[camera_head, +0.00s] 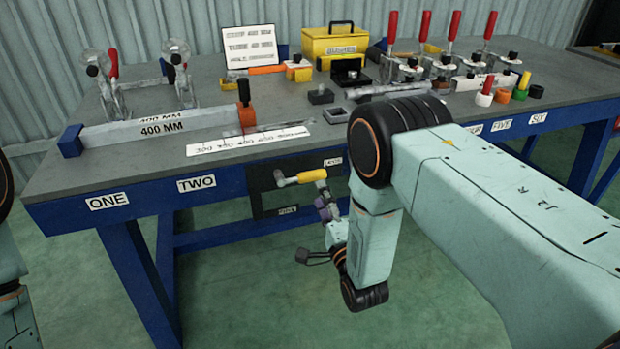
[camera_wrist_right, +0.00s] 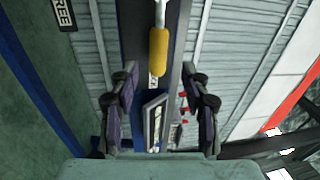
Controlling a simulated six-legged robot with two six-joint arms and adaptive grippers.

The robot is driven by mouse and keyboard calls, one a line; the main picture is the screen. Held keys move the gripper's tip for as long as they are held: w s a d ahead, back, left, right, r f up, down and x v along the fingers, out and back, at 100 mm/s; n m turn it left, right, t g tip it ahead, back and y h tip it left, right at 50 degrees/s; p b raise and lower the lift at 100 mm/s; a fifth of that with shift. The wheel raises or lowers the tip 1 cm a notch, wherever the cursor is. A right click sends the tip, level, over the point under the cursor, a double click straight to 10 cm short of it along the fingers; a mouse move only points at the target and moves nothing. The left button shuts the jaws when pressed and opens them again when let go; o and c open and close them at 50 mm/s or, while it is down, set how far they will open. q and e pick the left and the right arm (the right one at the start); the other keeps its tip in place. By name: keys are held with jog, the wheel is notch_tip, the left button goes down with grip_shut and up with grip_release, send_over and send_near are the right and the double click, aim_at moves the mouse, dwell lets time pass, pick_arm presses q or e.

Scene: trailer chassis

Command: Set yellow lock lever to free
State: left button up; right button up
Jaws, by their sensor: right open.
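The yellow lock lever (camera_head: 312,176) sticks out from a dark panel (camera_head: 262,180) on the table's front edge. It lies nearly level in the head view. Its yellow grip also shows in the right wrist view (camera_wrist_right: 158,52), ahead of the fingers. My right gripper (camera_head: 326,206) is just below and right of the lever. In the wrist view its purple-padded fingers (camera_wrist_right: 162,105) stand wide apart with nothing between them, the grip beyond them. A FREE label (camera_wrist_right: 63,14) shows at the upper left there. My left gripper is out of view.
The blue-framed workbench (camera_head: 215,193) carries a 400 MM bar (camera_head: 160,128), toggle clamps (camera_head: 183,75), a yellow box (camera_head: 335,45) and several red-handled clamps (camera_head: 455,35). A blue table leg (camera_head: 150,285) stands at the left. The green floor in front is clear.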

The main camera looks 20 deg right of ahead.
aim_at(313, 176)
jog(key=w, duration=0.2)
jog(key=w+b, duration=0.1)
jog(key=w, duration=0.2)
jog(key=w+b, duration=0.1)
jog(key=w, duration=0.1)
jog(key=shift+w+d+r, duration=0.1)
jog(key=shift+w+r, duration=0.35)
jog(key=shift+w, duration=0.05)
jog(key=shift+r, duration=0.1)
grip_shut()
